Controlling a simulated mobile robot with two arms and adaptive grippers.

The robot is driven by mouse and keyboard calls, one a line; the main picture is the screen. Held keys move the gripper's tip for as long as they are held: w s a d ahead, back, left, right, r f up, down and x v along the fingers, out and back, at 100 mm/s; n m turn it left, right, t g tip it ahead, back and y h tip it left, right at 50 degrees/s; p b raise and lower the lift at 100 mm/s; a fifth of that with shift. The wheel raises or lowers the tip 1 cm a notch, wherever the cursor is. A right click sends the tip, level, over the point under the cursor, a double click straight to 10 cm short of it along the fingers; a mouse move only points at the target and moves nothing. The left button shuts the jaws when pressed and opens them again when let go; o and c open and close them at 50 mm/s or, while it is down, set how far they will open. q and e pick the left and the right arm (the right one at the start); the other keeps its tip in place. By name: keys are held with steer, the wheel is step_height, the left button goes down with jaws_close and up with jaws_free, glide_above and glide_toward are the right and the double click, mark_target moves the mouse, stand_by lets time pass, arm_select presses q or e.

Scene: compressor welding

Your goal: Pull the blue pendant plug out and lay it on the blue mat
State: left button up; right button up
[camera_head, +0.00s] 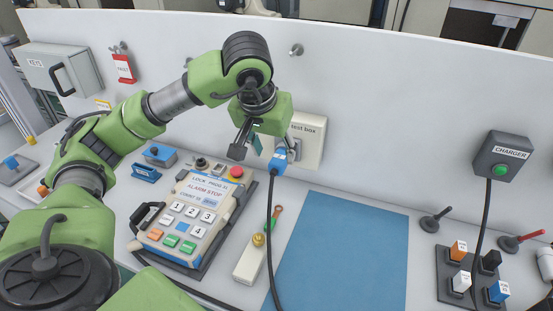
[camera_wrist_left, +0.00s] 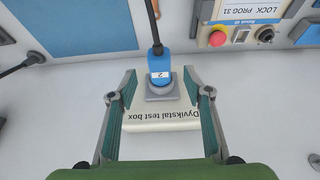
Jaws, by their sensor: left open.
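The blue pendant plug (camera_head: 279,161) sits in the socket of the white test box (camera_head: 312,138) on the wall, with its black cable hanging down. In the left wrist view the plug (camera_wrist_left: 159,66), marked 2, stands in a grey socket, and the upside-down label reads "Dyvikstal test box". My left gripper (camera_head: 256,148) is in front of the wall beside the plug. In the wrist view its open fingers (camera_wrist_left: 160,92) lie left and right of the plug and socket, apart from them. The blue mat (camera_head: 345,250) lies bare on the bench. My right gripper does not show.
A keypad pendant (camera_head: 190,218) lies left of the mat, with a white block (camera_head: 249,260) and the plug's cable between them. A charger box (camera_head: 503,156) hangs on the right, above a dark tray of coloured blocks (camera_head: 451,278). The mat is free.

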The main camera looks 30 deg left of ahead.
mark_target(276, 163)
arm_select(q)
steer(key=shift+x, duration=2.75)
jaws_close()
steer(key=shift+s+d+f, duration=0.15)
steer(key=shift+s+d, duration=0.05)
steer(key=shift+s, duration=0.1)
steer(key=shift+s+d, duration=0.1)
steer(key=shift+s, duration=0.65)
steer(key=shift+s+d+b, duration=0.2)
steer(key=shift+s+b, duration=0.1)
steer(key=shift+s, duration=0.5)
steer(key=shift+s+d, duration=0.2)
steer(key=shift+s, duration=0.7)
